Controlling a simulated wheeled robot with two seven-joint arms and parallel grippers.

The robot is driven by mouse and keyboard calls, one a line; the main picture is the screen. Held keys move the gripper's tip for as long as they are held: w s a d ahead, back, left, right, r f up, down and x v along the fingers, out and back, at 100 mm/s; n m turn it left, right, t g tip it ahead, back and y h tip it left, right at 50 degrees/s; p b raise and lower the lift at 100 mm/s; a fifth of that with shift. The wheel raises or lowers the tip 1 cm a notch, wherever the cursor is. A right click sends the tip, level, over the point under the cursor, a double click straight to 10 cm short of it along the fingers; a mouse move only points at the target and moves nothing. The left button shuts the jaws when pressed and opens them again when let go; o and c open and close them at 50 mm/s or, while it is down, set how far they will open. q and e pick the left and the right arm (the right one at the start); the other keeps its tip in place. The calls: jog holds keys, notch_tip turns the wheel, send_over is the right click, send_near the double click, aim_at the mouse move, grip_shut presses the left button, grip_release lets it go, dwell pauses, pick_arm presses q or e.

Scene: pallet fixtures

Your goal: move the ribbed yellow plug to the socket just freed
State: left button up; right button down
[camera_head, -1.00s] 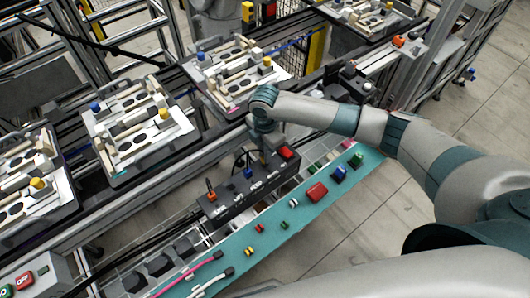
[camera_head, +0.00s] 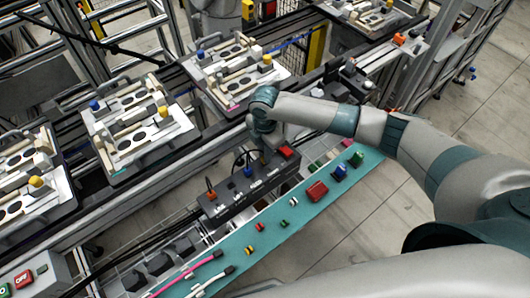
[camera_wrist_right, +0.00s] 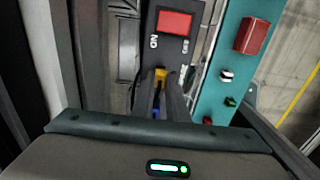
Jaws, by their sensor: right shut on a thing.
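My right gripper (camera_head: 268,158) hangs over the right part of the black socket box (camera_head: 228,202), near its red switch. In the wrist view its fingers (camera_wrist_right: 160,86) are shut on the yellow plug (camera_wrist_right: 161,74), close below the red switch. The gripper hides this plug in the head view. I cannot tell whether it sits in a socket or is held just above one. A blue plug (camera_head: 248,172) stands in the box left of my gripper, and an orange plug (camera_head: 211,194) stands further left. My left gripper is not in view.
A teal strip (camera_head: 290,226) runs along the front of the box with several small coloured parts and a red block (camera_head: 317,191) on it. Pallet fixtures (camera_head: 140,130) stand on the conveyor behind. The red switch (camera_head: 286,152) is close to my gripper.

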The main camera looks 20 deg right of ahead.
jog(key=shift+f, duration=0.4)
dwell(0.4)
jog(key=c, duration=1.7)
grip_release()
jog(key=shift+o, duration=0.2)
jog(key=shift+r, duration=0.15)
notch_tip(320, 180, up, 17)
jog(key=b, duration=0.3)
jog(key=shift+b, duration=0.35)
jog(key=shift+r, duration=0.1)
